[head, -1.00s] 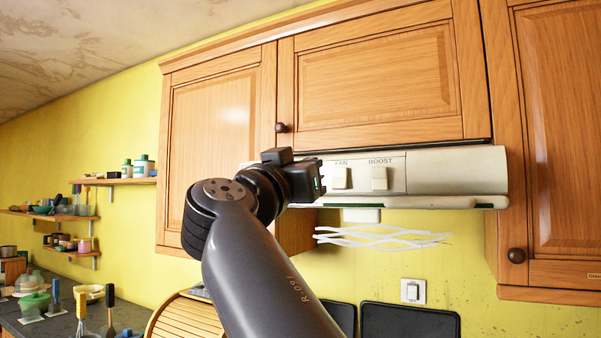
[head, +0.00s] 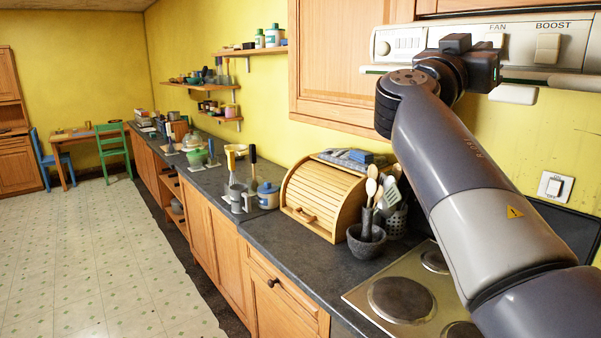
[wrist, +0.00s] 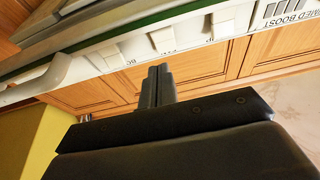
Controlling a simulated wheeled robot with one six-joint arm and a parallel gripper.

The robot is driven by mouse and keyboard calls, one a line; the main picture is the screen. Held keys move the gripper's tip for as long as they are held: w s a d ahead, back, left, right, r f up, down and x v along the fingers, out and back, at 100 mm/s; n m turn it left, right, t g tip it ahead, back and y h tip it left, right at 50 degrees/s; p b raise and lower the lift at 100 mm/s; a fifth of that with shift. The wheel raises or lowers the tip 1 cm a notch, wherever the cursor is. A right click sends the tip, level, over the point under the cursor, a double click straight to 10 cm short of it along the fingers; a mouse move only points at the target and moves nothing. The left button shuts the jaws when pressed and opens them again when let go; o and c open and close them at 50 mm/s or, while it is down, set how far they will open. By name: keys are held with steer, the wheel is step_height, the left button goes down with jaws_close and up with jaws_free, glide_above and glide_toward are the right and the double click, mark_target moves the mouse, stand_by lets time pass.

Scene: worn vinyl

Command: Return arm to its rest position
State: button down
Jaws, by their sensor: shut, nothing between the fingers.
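My arm (head: 455,185) is raised and reaches up from the lower right in the head view. Its wrist end is in front of the cream cooker hood panel (head: 395,42). In the wrist view, my gripper (wrist: 159,70) is shut and empty, its two fingers together. The hood panel, with its white switches (wrist: 163,40), shows beyond the fingers. In the head view the fingers are hidden behind the wrist. I cannot tell the exact gap between the gripper and the hood.
A hob (head: 400,297), a utensil pot (head: 366,242) and a wooden bread bin (head: 322,200) are on the worktop (head: 290,248) below the arm. Wooden cupboards (head: 340,60) hang beside the hood. The vinyl floor (head: 90,250) is open at left.

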steer(key=b+v, duration=0.1)
steer(key=v, duration=0.3)
steer(key=shift+w+a+b, duration=0.1)
steer(key=shift+b, duration=0.25)
steer(key=shift+r, duration=0.1)
